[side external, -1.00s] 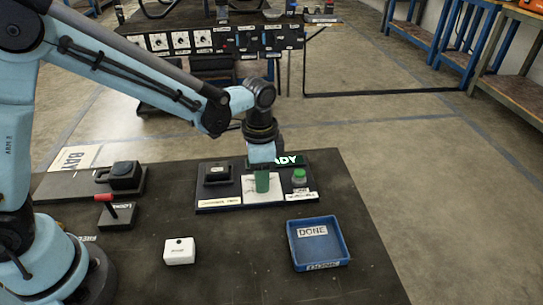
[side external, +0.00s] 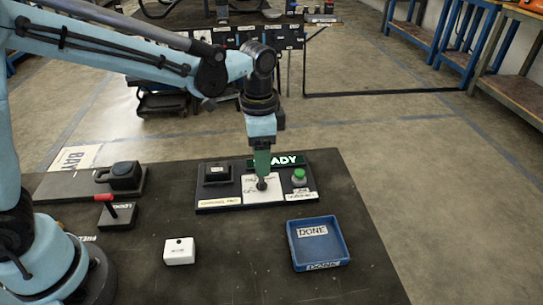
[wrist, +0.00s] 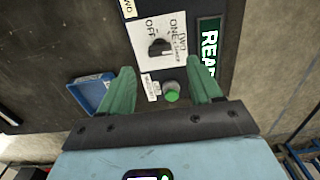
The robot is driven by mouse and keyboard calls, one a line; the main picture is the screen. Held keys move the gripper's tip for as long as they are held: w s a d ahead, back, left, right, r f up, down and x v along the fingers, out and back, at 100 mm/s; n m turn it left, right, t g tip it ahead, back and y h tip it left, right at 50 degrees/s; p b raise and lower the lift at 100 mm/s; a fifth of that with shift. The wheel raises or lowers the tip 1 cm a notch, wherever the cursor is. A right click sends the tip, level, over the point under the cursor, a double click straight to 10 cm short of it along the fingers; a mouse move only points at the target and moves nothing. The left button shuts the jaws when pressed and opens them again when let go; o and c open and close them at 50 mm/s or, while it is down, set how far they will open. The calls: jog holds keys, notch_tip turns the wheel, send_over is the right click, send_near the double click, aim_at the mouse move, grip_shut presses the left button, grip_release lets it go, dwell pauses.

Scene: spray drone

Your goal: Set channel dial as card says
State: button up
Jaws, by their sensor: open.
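The channel dial is a dark knob (side external: 262,184) on a white plate (side external: 250,192) on the black panel. It also shows in the wrist view (wrist: 159,47), beyond the fingertips, with OFF, ONE and TWO printed around it. Which mark it points to is too small to tell. My gripper (side external: 262,172) hangs upright just above the dial, apart from it as far as I can tell. In the wrist view my gripper (wrist: 163,75) has its green fingers spread with nothing between them. No card with a readable setting shows.
The panel has a lit READY sign (side external: 280,161), a green button (side external: 299,175) and a black block (side external: 217,173). A blue DONE tray (side external: 318,226) stands at front right. Table between is clear.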

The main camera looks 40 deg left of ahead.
notch_tip(320, 180, up, 6)
dwell(0.4)
jog(key=s+a+n+t, duration=0.7)
jog(key=s+a+n, duration=0.2)
jog(key=s+a, duration=0.1)
jog(key=shift+s+a+f, duration=0.35)
jog(key=shift+a, duration=0.15)
